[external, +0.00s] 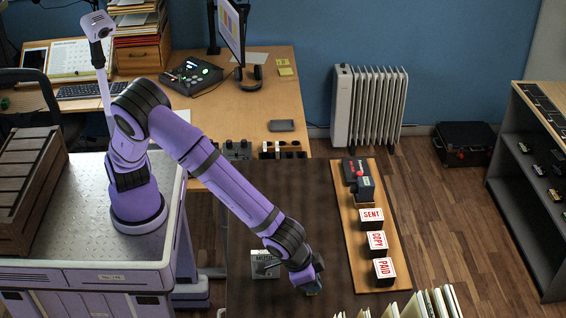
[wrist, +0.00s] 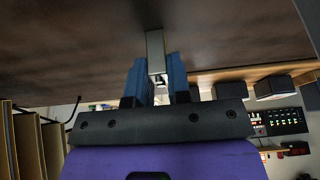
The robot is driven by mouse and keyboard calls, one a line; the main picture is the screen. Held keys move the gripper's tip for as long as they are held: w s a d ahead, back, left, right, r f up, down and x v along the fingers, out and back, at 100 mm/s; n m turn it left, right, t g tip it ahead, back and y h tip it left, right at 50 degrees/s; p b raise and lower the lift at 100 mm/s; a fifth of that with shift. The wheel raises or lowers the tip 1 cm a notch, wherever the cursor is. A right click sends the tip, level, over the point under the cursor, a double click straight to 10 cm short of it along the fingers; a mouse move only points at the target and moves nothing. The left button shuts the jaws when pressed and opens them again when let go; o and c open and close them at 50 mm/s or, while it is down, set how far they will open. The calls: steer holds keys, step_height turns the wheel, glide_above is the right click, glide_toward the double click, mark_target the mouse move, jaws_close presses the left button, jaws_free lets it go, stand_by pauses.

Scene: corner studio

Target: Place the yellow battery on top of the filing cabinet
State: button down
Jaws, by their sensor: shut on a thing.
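My gripper (external: 313,284) is low over a dark brown top (external: 310,215) in the external view, near its front edge. In the wrist view my gripper's blue fingers (wrist: 156,80) are shut on a narrow block that looks grey there (wrist: 155,48). In the external view a small yellowish patch of the held thing, apparently the yellow battery (external: 313,293), shows at the fingertips; the rest is hidden. I cannot tell whether it touches the top. No filing cabinet can be made out for certain; the dark top may belong to it.
On the right, a wooden board (external: 348,225) carries stamp blocks marked SENT (external: 371,218), COPY (external: 377,243) and PAID (external: 384,271). Upright folders (external: 432,303) are at the front. The dark top's middle is clear.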

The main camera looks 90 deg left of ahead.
steer(key=c, duration=1.1)
jaws_free()
steer(key=v, duration=1.2)
steer(key=s+a+r, duration=0.2)
steer(key=a+r, duration=0.1)
steer(key=a, duration=0.5)
steer(key=s+a+r+g+h, duration=0.1)
steer(key=a+r, duration=0.3)
steer(key=a, duration=0.5)
steer(key=s+a+r, duration=0.2)
steer(key=a+r, duration=0.1)
steer(key=a, duration=0.5)
steer(key=shift+t+y, duration=0.5)
steer(key=shift+t, duration=0.3)
steer(key=shift+s+a+r, duration=0.2)
steer(key=shift+s+a, duration=2.4)
steer(key=shift+s, duration=1.05)
steer(key=shift+s+a+r, duration=0.15)
steer(key=shift+s+a, duration=2.45)
steer(key=shift+s, duration=1.1)
steer(key=shift+s+a+r, duration=0.2)
steer(key=shift+s+a, duration=2.4)
steer(key=shift+s, duration=1.05)
